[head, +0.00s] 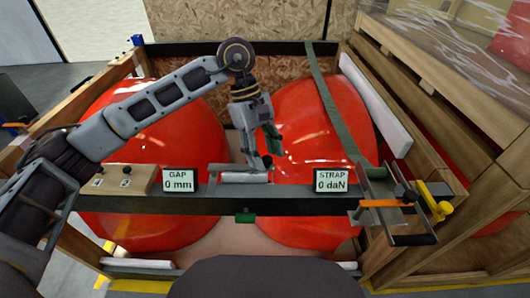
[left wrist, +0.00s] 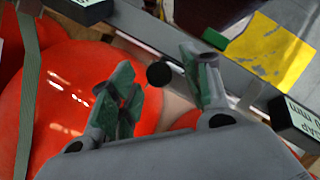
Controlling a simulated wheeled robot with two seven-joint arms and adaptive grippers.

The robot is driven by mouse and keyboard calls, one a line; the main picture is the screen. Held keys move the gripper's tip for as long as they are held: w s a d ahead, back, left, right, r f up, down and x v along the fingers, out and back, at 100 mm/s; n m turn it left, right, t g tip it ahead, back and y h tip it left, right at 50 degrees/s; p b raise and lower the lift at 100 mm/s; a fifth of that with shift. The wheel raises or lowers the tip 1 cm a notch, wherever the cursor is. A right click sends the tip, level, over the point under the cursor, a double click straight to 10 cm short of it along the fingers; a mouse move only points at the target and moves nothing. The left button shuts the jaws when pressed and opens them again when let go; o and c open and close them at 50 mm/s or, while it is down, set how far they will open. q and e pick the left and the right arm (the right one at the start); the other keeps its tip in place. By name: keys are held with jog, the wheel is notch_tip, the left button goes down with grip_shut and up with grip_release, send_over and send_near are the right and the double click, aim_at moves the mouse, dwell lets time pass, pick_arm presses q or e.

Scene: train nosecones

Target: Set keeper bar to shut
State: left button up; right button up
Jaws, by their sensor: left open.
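A long dark grey bar (head: 310,202) lies across the front of the crate, and I take it to be the keeper bar, though no label shows this. A light grey block (head: 244,178) sits at its middle. A round black knob (head: 267,160) stands by that block; it also shows in the left wrist view (left wrist: 158,75). A green tab (head: 245,216) hangs below the bar. My left gripper (head: 262,146), with green finger pads, is open above the block. In the left wrist view (left wrist: 168,88) the knob appears between the fingers; I cannot tell whether they touch it. My right gripper is out of view.
Two big red nosecones (head: 150,120) (head: 315,125) fill the wooden crate. A green strap (head: 330,100) crosses the right one. A GAP display (head: 178,181) reads 0 mm, a STRAP display (head: 331,180) 0 daN. A metal mechanism (head: 385,190) and yellow lever (head: 438,208) sit at right.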

pick_arm(q)
jog(key=v, duration=1.1)
jog(key=shift+r, duration=0.25)
jog(key=shift+r, duration=0.1)
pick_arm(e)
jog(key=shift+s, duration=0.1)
pick_arm(q)
notch_tip(320, 180, up, 22)
jog(key=p, duration=2.2)
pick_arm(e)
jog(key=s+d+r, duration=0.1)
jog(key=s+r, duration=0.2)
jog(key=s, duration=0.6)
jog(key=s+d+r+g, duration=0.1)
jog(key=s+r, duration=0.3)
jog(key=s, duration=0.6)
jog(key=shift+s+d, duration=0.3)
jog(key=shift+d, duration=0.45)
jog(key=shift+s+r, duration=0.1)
